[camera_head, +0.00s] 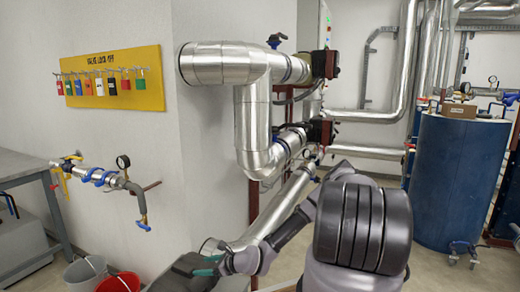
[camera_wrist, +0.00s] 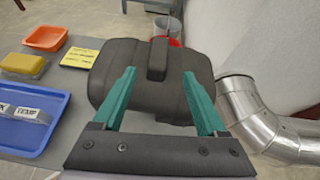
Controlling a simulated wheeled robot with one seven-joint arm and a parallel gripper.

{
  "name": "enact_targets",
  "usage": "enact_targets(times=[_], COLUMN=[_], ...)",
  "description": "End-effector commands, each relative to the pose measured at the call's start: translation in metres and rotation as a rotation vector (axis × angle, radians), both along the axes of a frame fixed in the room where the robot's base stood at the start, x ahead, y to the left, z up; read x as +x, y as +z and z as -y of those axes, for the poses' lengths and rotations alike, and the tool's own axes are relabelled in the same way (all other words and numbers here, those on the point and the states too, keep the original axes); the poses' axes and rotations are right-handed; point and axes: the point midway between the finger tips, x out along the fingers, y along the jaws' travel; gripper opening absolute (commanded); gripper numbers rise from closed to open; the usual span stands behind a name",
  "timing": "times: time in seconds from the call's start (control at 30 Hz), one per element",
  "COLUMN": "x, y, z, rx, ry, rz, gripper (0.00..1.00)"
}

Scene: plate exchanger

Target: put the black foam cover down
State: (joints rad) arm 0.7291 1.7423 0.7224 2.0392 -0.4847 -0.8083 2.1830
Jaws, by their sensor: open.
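The black foam cover (camera_wrist: 112,72) is a dark, rounded, padded block with a raised strip (camera_wrist: 158,58) along its top middle. It fills the upper middle of the wrist view and appears to lie on the grey table, though its underside is hidden. My gripper (camera_wrist: 157,76) has teal fingers, spread wide on either side of the strip, with visible gaps to it. The fingers overlap the cover's near part in the picture; whether they touch it I cannot tell. In the head view my gripper (camera_head: 208,265) is low in the middle, with dark material beside it.
On the grey table (camera_wrist: 85,120) to the left are a blue tray (camera_wrist: 62,98) with labelled pieces, a yellow block (camera_wrist: 24,64), an orange tray (camera_wrist: 45,38) and a yellow sign (camera_wrist: 80,57). A silver pipe (camera_wrist: 255,115) stands close on the right. A red bucket (camera_head: 120,283) is on the floor.

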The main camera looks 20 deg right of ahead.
Motion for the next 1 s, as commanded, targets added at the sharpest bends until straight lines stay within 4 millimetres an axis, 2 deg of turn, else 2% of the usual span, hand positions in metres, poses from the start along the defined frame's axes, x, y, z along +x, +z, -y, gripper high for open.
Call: enact_targets(times=[0.27, 0.47, 0.67, 0.83, 1.0], x=[0.007, 0.014, 0.017, 0.013, -0.004], y=[0.034, 0.083, 0.154, 0.228, 0.307], z=[0.055, 0.102, 0.144, 0.171, 0.187], rx=[-0.417, -0.722, -0.995, -1.194, -1.358], ry=[0.318, 0.540, 0.724, 0.848, 0.946], rz=[0.094, 0.150, 0.194, 0.222, 0.250], gripper=[0.75, 0.75, 0.75, 0.75, 0.75])
